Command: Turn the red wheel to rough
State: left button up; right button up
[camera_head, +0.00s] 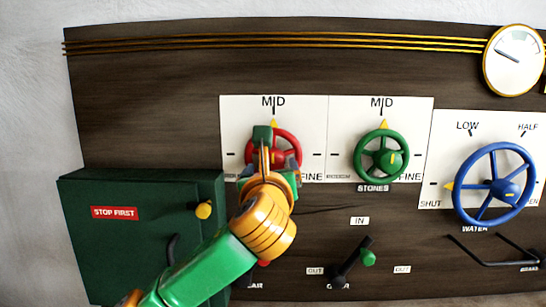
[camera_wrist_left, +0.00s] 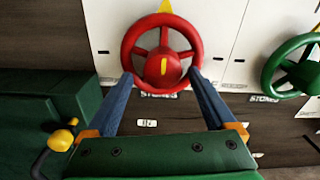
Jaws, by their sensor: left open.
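The red wheel (camera_head: 292,148) is mounted on a white plate (camera_head: 312,108), with MID above it and FINE at its lower right. Its yellow pointer (camera_head: 274,124) points up at MID. My left gripper (camera_head: 262,142) is in front of the wheel and hides its left part and the label at the plate's lower left. In the left wrist view the red wheel (camera_wrist_left: 162,57) shows whole, and the open fingers of my left gripper (camera_wrist_left: 160,82) reach to either side of its lower rim. I cannot tell whether they touch it. My right gripper is out of view.
A green wheel (camera_head: 381,157) stands close on the right, and a blue wheel (camera_head: 494,184) farther right. A dark green box (camera_head: 140,240) with a yellow knob (camera_head: 204,210) juts out at lower left. A lever with a green knob (camera_head: 368,257) sits below.

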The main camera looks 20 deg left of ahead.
aim_at(272, 161)
pick_arm(q)
jog(key=shift+w+r+p, duration=0.85)
jog(key=shift+r+p, duration=0.1)
jog(key=shift+p, duration=0.25)
jog(key=shift+w+a+f, duration=0.2)
jog(key=shift+w+f, duration=0.05)
jog(key=shift+w, duration=0.2)
jog(key=shift+w+a+f, duration=0.15)
jog(key=shift+w+f, duration=0.05)
jog(key=shift+w, duration=0.2)
jog(key=shift+w+a+f, duration=0.1)
jog(key=shift+w+f, duration=0.1)
jog(key=shift+w, duration=0.1)
jog(key=shift+s+r, duration=0.15)
jog(key=shift+s, duration=0.1)
jog(key=c, duration=1.4)
jog(key=shift+o, duration=0.2)
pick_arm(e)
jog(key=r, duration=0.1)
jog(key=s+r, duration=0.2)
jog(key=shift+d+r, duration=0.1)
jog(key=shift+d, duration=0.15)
